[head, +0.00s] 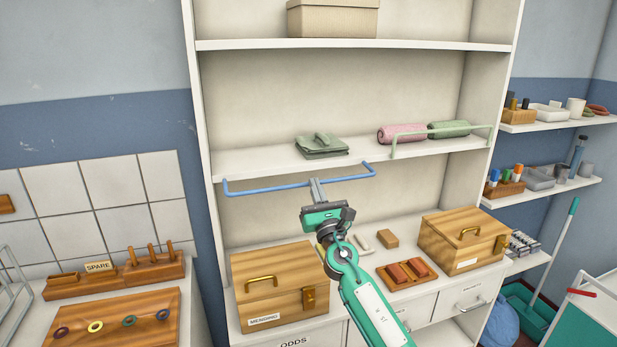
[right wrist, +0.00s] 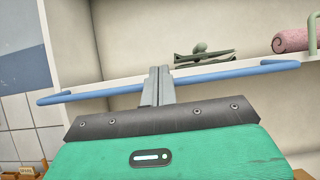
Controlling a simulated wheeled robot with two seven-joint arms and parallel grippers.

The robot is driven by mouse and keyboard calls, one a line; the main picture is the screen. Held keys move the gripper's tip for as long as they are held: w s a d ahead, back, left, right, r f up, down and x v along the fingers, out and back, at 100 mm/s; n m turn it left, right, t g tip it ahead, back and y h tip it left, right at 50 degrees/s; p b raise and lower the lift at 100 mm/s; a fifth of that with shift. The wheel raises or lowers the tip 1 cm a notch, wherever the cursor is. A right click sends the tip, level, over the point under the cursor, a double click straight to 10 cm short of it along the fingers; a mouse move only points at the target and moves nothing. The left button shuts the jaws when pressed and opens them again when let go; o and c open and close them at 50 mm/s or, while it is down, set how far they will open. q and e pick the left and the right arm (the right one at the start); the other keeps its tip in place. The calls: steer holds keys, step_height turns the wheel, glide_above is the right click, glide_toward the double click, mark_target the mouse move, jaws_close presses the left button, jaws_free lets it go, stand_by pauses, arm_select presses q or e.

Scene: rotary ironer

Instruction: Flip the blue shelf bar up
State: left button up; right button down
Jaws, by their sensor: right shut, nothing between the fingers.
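The blue shelf bar (head: 270,188) is a U-shaped rail at the front edge of the middle shelf (head: 245,170). Its long rod lies low, in front of and slightly below the shelf edge. It also crosses the right wrist view (right wrist: 225,73). My right gripper (head: 317,183) is shut and empty, with its fingertips at the middle of the rod. In the right wrist view the fingers (right wrist: 158,85) overlap the rod and hide a short piece of it. I cannot tell whether they touch it. My left gripper is out of view.
A green bar (head: 440,131) stands up at the shelf's right, before pink (head: 402,133) and green (head: 449,128) rolls. Folded green cloth (head: 321,147) lies behind the blue bar. Wooden boxes (head: 280,285) (head: 465,240) and a small tray (head: 407,273) sit on the counter below.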

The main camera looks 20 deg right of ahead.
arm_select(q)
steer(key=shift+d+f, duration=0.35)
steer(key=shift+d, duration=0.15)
arm_select(e)
steer(key=v, duration=0.4)
steer(key=shift+s+f, duration=0.15)
steer(key=shift+s, duration=0.1)
